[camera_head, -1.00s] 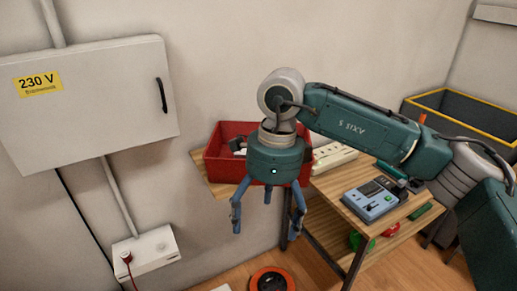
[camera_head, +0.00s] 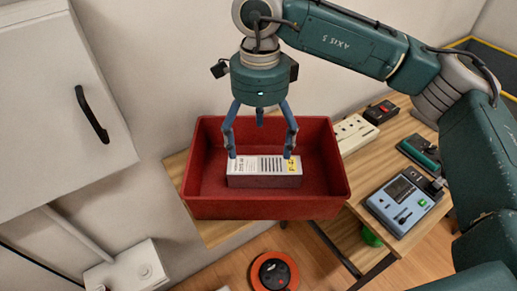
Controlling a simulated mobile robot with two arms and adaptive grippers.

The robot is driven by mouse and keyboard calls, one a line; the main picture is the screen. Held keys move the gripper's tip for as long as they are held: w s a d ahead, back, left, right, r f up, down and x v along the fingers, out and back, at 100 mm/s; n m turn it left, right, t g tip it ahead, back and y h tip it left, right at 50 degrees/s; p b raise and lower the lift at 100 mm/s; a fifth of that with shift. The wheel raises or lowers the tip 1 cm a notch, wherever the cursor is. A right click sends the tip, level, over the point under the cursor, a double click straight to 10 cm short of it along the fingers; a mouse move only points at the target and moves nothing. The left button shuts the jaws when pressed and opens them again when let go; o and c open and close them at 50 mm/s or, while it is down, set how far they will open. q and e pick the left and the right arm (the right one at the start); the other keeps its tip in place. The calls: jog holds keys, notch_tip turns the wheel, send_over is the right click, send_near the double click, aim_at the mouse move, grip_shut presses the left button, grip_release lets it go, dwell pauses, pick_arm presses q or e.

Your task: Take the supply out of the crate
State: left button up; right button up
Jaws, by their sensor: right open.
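The red crate (camera_head: 205,185) stands on the wooden table, near its left end. The supply (camera_head: 264,181), a grey metal box with a white label, vent slots and a yellow sticker, lies in the crate. My right gripper (camera_head: 260,153) is open and points down over the supply. Two of its fingertips show at the supply's top, near its left and right parts; I cannot tell whether they touch it. The third finger is farther back. My left gripper is not in view.
A white power strip (camera_head: 354,134), a small black box (camera_head: 381,112), a green and black device (camera_head: 420,154) and a blue meter (camera_head: 400,205) lie right of the crate. A white wall cabinet (camera_head: 55,100) is at left. An orange cable reel (camera_head: 273,272) is on the floor.

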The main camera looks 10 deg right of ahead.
jog(key=p, duration=0.1)
send_over(264, 168)
jog(key=a, duration=0.1)
jog(key=f, duration=0.4)
jog(key=shift+s+f, duration=0.1)
jog(key=shift+s, duration=0.2)
jog(key=shift+f, duration=0.35)
jog(key=f+p, duration=0.1)
jog(key=f, duration=0.1)
jog(key=d+f+p, duration=0.1)
jog(key=f+p, duration=0.1)
jog(key=f, duration=0.1)
jog(key=shift+w+d, duration=0.1)
jog(key=shift+w, duration=0.05)
jog(key=shift+f+p, duration=0.2)
jog(key=shift+p, duration=0.1)
jog(key=shift+c, duration=0.8)
jog(key=c, duration=1.7)
jog(key=shift+w, duration=0.1)
jog(key=shift+c, duration=1.1)
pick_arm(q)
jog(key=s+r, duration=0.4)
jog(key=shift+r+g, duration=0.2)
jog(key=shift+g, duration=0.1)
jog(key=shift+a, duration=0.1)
pick_arm(e)
jog(key=shift+r, duration=0.1)
